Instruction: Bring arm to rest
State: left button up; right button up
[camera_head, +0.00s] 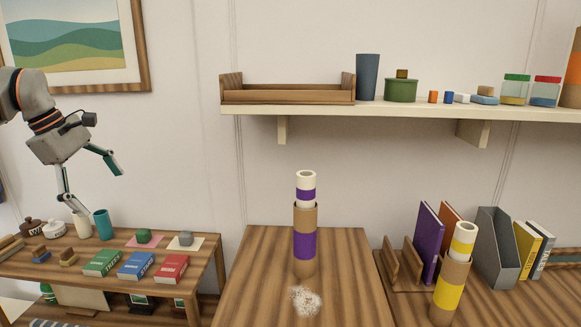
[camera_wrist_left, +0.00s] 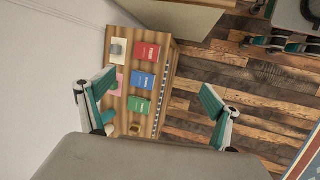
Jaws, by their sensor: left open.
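My left arm comes in from the left in the head view. Its gripper (camera_head: 100,190) hangs with its two fingers spread wide, above the left side table (camera_head: 212,270). Nothing is between the fingers. The wrist view looks down past the open gripper (camera_wrist_left: 158,86) to the table with books and the plank floor. The teal cup (camera_head: 102,224) and the cream cup (camera_head: 82,224) stand below, near the lower finger in the picture; I cannot tell the exact gap. My right arm and right gripper are not in view.
Green (camera_head: 101,263), blue (camera_head: 136,266) and red (camera_head: 171,269) books lie on the left table. A purple-banded tube (camera_head: 304,245) stands on the middle table (camera_head: 350,280). A wall shelf (camera_head: 420,108) carries a tray, vase and jars. Open air lies right of the arm.

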pick_arm(q)
jog(key=d+f+h, duration=0.3)
jog(key=d+f, duration=0.5)
jog(key=f, duration=0.1)
jog(key=n+t+h, duration=0.3)
jog(key=n+h, duration=0.4)
jog(key=n, duration=0.6)
send_over(218, 320)
jog(key=a, duration=0.1)
jog(key=f, duration=1.8)
jog(key=shift+w+a+f, duration=0.2)
jog(key=shift+f, duration=0.05)
jog(key=f+n+t, duration=0.1)
jog(key=n, duration=0.1)
jog(key=s+a+f+n+t, duration=0.1)
jog(key=f+n, duration=0.1)
jog(key=s+f+n+t, duration=0.1)
jog(key=n, duration=0.2)
jog(key=shift+s+a+f, duration=0.15)
jog(key=shift+s+a, duration=0.05)
jog(key=shift+a, duration=0.1)
jog(key=s+a+f+n+y, duration=1.1)
jog(key=s+a+f+n, duration=0.75)
jog(key=s+n, duration=0.3)
jog(key=s+d+f+n+t+h, duration=0.1)
jog(key=d+n, duration=0.7)
jog(key=d, duration=1.4)
jog(key=shift+d+f+n+t, duration=0.15)
jog(key=shift+f+n+t, duration=0.05)
jog(key=shift+n+t, duration=0.2)
